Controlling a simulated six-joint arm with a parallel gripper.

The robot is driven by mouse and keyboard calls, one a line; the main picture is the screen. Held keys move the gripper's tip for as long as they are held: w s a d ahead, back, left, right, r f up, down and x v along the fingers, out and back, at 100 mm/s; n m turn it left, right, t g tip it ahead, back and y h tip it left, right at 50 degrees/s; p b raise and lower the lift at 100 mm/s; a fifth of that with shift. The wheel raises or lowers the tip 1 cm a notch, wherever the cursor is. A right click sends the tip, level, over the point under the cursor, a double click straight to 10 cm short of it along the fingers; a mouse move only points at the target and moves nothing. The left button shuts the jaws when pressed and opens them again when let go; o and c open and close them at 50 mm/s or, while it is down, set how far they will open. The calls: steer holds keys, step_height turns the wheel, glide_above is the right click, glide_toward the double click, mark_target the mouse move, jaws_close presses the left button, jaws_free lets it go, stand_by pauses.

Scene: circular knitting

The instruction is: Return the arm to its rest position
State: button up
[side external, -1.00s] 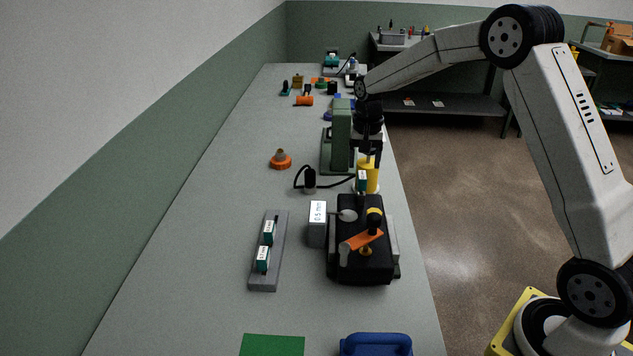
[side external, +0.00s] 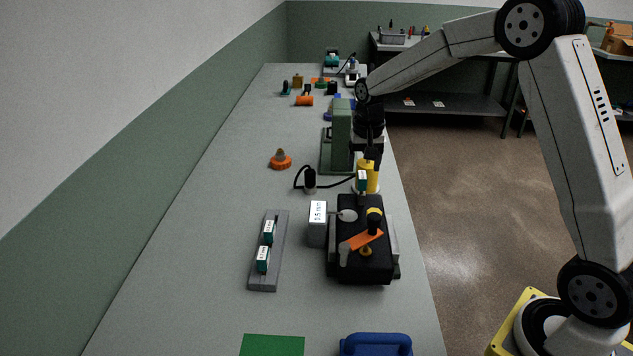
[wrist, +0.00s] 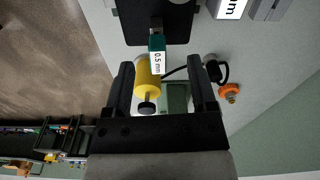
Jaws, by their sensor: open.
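My gripper (side external: 369,157) is pointed down over the bench, just above the yellow cylinder (side external: 373,178). In the wrist view my gripper (wrist: 166,75) shows two fingers spread apart, with nothing held between them. Beyond the fingertips, the yellow cylinder (wrist: 147,82) and a teal piece labelled 0.5 mm (wrist: 157,46) show in the gap. The teal piece (side external: 362,184) is at the far end of the black machine (side external: 350,272). The green upright stand (side external: 341,128) is right beside the gripper, on its left.
A grey block (side external: 317,232) labelled 0.5 mm stands beside the black machine. A grey rack (side external: 266,275) holds two teal pieces. A black cable (side external: 335,184), an orange knob (side external: 281,160) and a blue bin (side external: 375,345) are also on the bench. The bench's left side is mostly clear.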

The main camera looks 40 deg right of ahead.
steer(key=s+a+f+n+t, duration=0.1)
steer(key=s+a+n, duration=0.3)
steer(key=s, duration=0.6)
steer(key=s+a+f+n+t, duration=0.1)
steer(key=s+a+f+n, duration=0.1)
steer(key=s+a, duration=0.4)
steer(key=s+n, duration=0.1)
steer(key=s, duration=0.3)
steer(key=shift+a+f+n, duration=0.15)
steer(key=shift+a+n, duration=0.2)
steer(key=shift+n, duration=0.05)
